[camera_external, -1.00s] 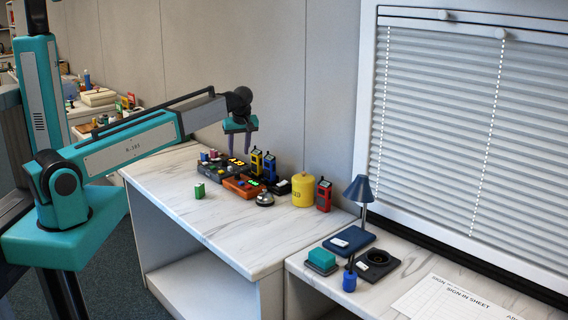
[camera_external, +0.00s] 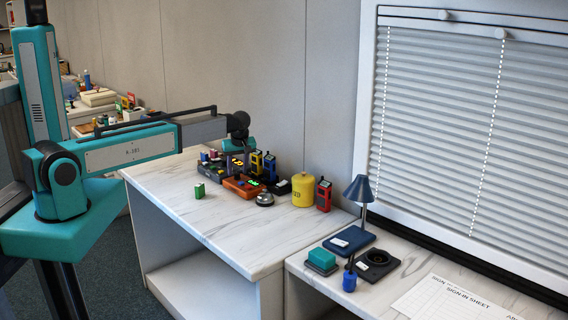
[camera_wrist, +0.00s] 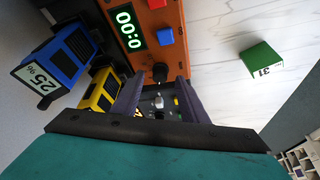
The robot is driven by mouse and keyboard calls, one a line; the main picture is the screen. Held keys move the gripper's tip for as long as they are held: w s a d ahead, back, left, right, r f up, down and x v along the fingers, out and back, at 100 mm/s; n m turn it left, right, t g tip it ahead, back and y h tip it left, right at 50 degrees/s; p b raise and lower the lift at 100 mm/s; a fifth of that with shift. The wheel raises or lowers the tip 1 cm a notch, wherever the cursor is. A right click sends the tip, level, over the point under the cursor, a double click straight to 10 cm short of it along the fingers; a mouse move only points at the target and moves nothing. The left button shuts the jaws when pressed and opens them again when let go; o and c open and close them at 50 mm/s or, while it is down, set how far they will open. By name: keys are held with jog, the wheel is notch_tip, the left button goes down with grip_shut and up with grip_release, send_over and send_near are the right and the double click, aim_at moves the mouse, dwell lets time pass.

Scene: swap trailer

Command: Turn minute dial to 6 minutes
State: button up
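An orange timer box (camera_wrist: 150,30) lies below my gripper in the wrist view. Its green display (camera_wrist: 129,30) shows only zeros. It carries a red button (camera_wrist: 161,4), a blue button (camera_wrist: 165,37) and a black dial (camera_wrist: 160,72). The orange box also shows on the desk in the external view (camera_external: 238,188). My gripper (camera_wrist: 159,80) is open, with its two dark fingers apart. The dial appears in the gap near the fingertips; I cannot tell whether they touch it. In the external view my gripper (camera_external: 237,160) is low over the devices, its fingers largely hidden.
A dark panel with coloured knobs (camera_external: 208,169) stands beside the orange box. Yellow (camera_wrist: 103,91) and blue (camera_wrist: 68,55) handheld devices stand close by. A silver bell (camera_external: 264,199), a yellow canister (camera_external: 303,190) and a green block (camera_wrist: 262,61) are near.

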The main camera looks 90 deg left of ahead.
jog(key=shift+x, duration=0.75)
jog(key=shift+c, duration=0.5)
grip_shut()
